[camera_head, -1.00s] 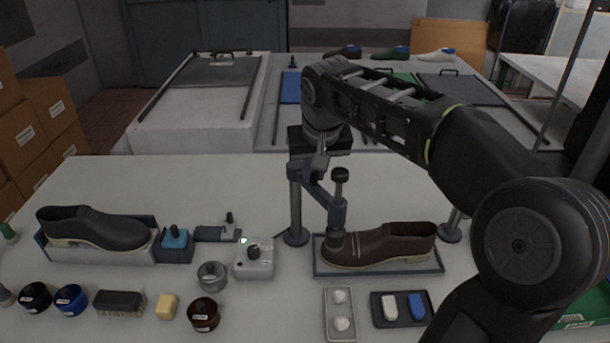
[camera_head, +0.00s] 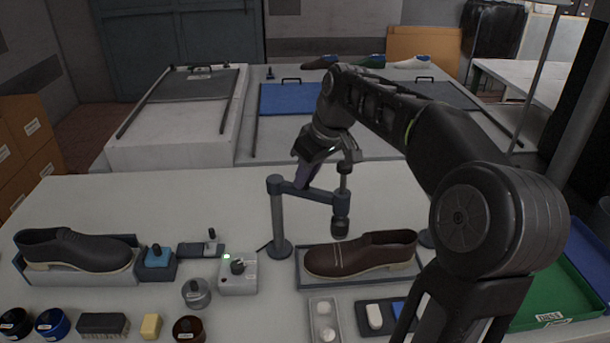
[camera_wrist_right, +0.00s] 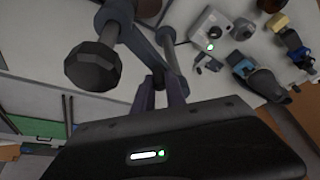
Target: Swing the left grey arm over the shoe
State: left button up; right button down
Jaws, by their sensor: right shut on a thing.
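The left grey arm (camera_head: 312,193) sits on a round post (camera_head: 279,222) left of the brown shoe (camera_head: 375,255) and reaches to the right. A dark knob (camera_head: 344,169) tops its free end, and a dark pad (camera_head: 340,228) hangs below, in line with the front part of the shoe. Whether the pad touches the shoe I cannot tell. My right gripper (camera_head: 304,174) is shut on the grey arm between post and knob. In the right wrist view the fingers (camera_wrist_right: 158,88) close on the arm, beside a large dark knob (camera_wrist_right: 92,66). My left gripper is out of view.
The brown shoe lies in a grey tray (camera_head: 302,281). A second post (camera_head: 427,238) stands behind its heel, partly hidden by my right arm. A control box (camera_head: 238,275) with a green light sits to the left. A dark shoe (camera_head: 75,250) lies further left.

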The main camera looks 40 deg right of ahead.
aim_at(316, 194)
jog(key=shift+r, duration=0.1)
jog(key=c, duration=1.4)
grip_release()
jog(key=shift+o, duration=0.2)
jog(key=v, duration=0.7)
jog(key=shift+r+b, duration=0.3)
jog(key=shift+s+f, duration=0.1)
jog(key=shift+s, duration=0.1)
